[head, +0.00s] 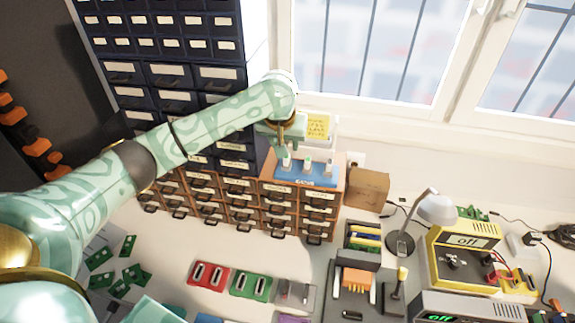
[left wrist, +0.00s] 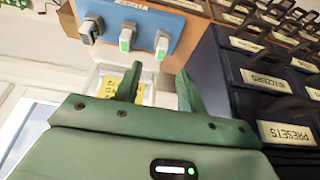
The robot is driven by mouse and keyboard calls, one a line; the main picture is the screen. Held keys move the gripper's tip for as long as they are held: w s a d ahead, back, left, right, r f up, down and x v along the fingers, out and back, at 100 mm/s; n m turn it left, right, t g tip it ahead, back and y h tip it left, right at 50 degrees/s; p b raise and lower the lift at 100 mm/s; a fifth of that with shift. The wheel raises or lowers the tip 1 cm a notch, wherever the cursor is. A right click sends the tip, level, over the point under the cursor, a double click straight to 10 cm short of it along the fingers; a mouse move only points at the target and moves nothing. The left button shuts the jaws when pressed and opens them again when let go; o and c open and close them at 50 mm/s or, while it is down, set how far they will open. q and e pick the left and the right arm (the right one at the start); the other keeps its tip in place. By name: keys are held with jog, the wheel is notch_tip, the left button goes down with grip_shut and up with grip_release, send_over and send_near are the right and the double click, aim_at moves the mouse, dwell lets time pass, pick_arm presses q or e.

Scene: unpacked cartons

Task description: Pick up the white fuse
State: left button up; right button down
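Three small upright fuses stand in a row on a blue holder (head: 318,181) on top of the brown drawer cabinet. In the head view they are the left fuse (head: 286,160), middle fuse (head: 307,164) and right fuse (head: 330,168). In the left wrist view, two pale fuses (left wrist: 127,37) (left wrist: 161,45) show green faces and one whitish-grey fuse (left wrist: 88,30) has a dark face. I cannot tell for sure which is the white fuse. My left gripper (head: 289,142) is above the holder's left end; its fingers are apart and empty in the left wrist view (left wrist: 158,88). My right gripper is out of view.
A dark blue drawer tower (head: 185,75) rises close beside the left arm. A yellow notice (head: 318,126) stands behind the holder. A cardboard box (head: 367,188) is right of the brown cabinet (head: 318,212). A desk lamp (head: 437,208) and yellow device (head: 465,255) are farther right.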

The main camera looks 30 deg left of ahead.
aim_at(287, 161)
pick_arm(q)
jog(key=b+x, duration=0.2)
jog(key=x, duration=0.4)
jog(key=shift+a+f, duration=0.1)
jog(key=shift+f, duration=0.2)
jog(key=shift+w+f+b, duration=0.25)
jog(key=shift+b, duration=0.05)
jog(key=shift+s+r, duration=0.1)
jog(key=shift+c, duration=0.7)
grip_shut()
